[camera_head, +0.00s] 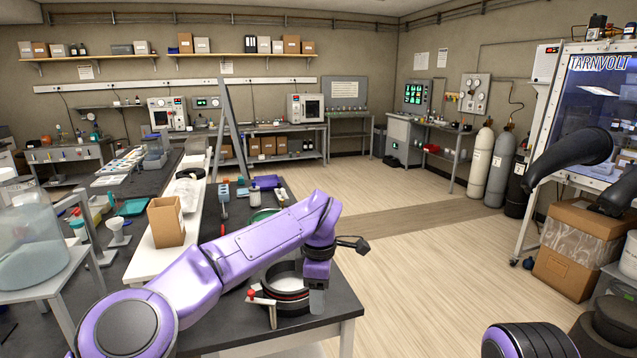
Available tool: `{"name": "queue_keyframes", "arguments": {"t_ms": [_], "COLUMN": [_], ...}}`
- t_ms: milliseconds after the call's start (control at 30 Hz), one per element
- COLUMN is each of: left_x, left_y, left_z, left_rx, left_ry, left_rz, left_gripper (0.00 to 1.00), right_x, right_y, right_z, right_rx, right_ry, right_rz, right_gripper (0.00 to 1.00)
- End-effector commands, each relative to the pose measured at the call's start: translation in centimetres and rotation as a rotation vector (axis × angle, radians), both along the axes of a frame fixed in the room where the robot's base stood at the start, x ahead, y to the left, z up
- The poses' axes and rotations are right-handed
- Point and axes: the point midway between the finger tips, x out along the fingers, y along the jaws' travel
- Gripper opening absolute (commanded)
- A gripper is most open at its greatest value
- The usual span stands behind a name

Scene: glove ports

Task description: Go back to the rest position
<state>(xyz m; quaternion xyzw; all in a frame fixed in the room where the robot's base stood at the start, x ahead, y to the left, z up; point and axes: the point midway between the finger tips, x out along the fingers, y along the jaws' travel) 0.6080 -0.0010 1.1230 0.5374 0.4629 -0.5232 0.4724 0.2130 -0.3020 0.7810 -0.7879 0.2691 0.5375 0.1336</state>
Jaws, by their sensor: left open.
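My left arm is purple and reaches in from the lower left over the front end of the dark bench. My left gripper (317,300) points down at the bench's right edge, just right of a round black-rimmed vessel (284,304). The gripper is open, and I see nothing held in it. Its fingers are small and partly overlap each other from this angle. Only a purple and black part of my right arm shows at the bottom right. The right gripper is out of the picture.
A red-handled clamp (262,298) sits at the vessel's left side. A cardboard box (166,222) and a glass vessel (28,246) stand on the left. A glovebox (600,95) with black gloves (568,158) stands on the right. The wooden floor (400,270) between is clear.

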Motion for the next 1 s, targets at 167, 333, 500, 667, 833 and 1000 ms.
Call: {"name": "queue_keyframes", "arguments": {"t_ms": [167,333,500,667,833,1000], "left_x": [1.0,1.6,1.8,0.1,-6.9,-17.8], "left_y": [0.3,0.9,2.7,5.0,9.5,15.6], "left_z": [-0.5,-2.7,-7.8,-15.7,-27.8,-37.0], "left_rx": [0.045,0.171,0.349,0.480,0.498,0.428], "left_ry": [-0.078,-0.221,-0.441,-0.655,-0.744,-0.609], "left_rz": [0.101,0.169,0.161,0.016,-0.302,-0.571], "left_gripper": [0.51,0.51,0.51,0.51,0.51,0.51], "right_x": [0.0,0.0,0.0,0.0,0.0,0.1], "right_y": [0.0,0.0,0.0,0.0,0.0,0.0], "right_z": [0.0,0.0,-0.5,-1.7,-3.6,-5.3], "right_rx": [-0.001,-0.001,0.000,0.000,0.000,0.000], "right_ry": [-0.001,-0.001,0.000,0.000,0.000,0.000], "right_rz": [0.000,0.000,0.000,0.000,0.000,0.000], "right_gripper": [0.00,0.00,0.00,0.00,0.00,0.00]}}
